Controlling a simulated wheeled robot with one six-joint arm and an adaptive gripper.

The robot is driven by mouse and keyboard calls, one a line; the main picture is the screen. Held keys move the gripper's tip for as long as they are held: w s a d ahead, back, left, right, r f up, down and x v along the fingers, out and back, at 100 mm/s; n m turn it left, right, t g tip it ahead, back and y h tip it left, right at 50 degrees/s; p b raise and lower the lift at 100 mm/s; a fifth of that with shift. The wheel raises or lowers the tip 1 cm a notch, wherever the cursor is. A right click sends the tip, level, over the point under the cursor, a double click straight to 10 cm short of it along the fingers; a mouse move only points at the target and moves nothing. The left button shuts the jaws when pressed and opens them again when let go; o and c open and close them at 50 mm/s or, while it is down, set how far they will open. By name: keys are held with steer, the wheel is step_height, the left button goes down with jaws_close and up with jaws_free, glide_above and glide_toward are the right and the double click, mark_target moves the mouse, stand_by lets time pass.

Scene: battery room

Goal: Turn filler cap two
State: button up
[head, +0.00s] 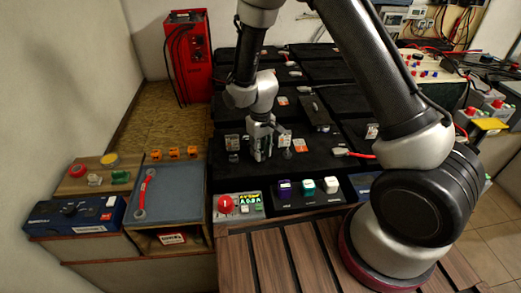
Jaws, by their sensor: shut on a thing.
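My gripper (261,154) points down at the top of a black battery (235,171) in the front row, left of centre in the head view. It is shut on a small filler cap, which the fingers almost wholly hide. I cannot read which number the cap bears. A small grey piece (287,154) shows just right of the fingers; I cannot tell if it is another cap.
A control box with a red button (226,204) and coloured switch blocks (307,188) stand before the batteries. A red charger (187,57) stands at the back left. A red-handled wrench (146,190) lies on a grey mat (180,190). More black batteries stand behind.

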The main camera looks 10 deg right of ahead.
steer(key=m, duration=0.5)
steer(key=shift+m, duration=0.3)
stand_by(0.4)
steer(key=o, duration=0.7)
steer(key=shift+o, duration=0.2)
step_height(320, 180, up, 12)
